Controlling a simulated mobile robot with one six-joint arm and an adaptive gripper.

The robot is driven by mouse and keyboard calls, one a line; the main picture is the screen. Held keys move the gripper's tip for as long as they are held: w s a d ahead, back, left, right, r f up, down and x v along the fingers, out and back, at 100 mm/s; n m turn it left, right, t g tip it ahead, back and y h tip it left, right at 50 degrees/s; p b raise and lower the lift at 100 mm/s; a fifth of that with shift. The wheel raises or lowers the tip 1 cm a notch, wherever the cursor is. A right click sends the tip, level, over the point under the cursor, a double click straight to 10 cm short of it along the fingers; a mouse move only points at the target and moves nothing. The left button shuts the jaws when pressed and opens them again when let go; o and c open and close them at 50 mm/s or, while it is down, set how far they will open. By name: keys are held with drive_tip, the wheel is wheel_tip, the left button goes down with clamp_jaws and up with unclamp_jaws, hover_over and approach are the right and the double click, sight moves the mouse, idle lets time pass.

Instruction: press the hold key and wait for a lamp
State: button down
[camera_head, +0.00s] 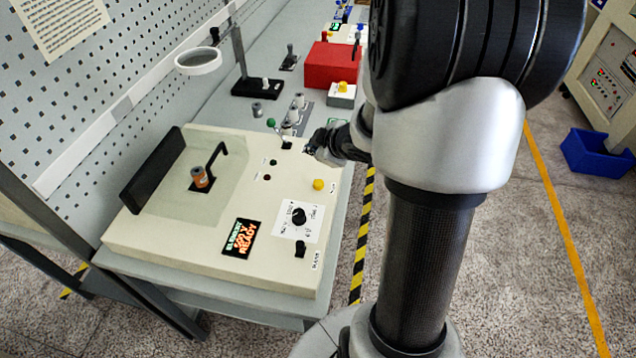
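A cream test unit (190,262) stands on the bench. Its front panel has a yellow round key (318,184) with a small label too small to read. Two small lamps, one dark green (273,162) and one dark red (267,177), sit left of that key; neither looks lit. A display (241,238) shows orange and green text ending in "READY". A black knob (299,217) and a black switch (300,248) are nearer. A spool with an orange band (200,177) stands in the unit's bay. My gripper (318,147) is above the panel's far edge, beyond the yellow key; its fingers are too small and dark to judge.
Behind are a ring magnifier (198,61) on a stand, metal spindles (299,101), a red box (329,65) and a small box with a yellow button (342,94). A pegboard (110,90) borders the left. A blue bin (598,153) is on the floor at right. My arm hides the centre right.

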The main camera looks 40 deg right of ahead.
sight(316, 184)
wheel_tip(316, 184, down, 8)
drive_tip(key=b, duration=0.7)
drive_tip(key=shift+f+b, duration=0.15)
drive_tip(key=shift+b, duration=0.2)
idle(0.7)
drive_tip(key=shift+f, duration=0.4)
drive_tip(key=shift+f+b, duration=0.5)
drive_tip(key=shift+b, duration=0.2)
idle(0.4)
drive_tip(key=shift+r, duration=0.15)
drive_tip(key=shift+r+p, duration=0.8)
drive_tip(key=shift+p, duration=0.25)
wheel_tip(316, 184, up, 5)
drive_tip(key=p, duration=0.5)
drive_tip(key=shift+r, duration=0.1)
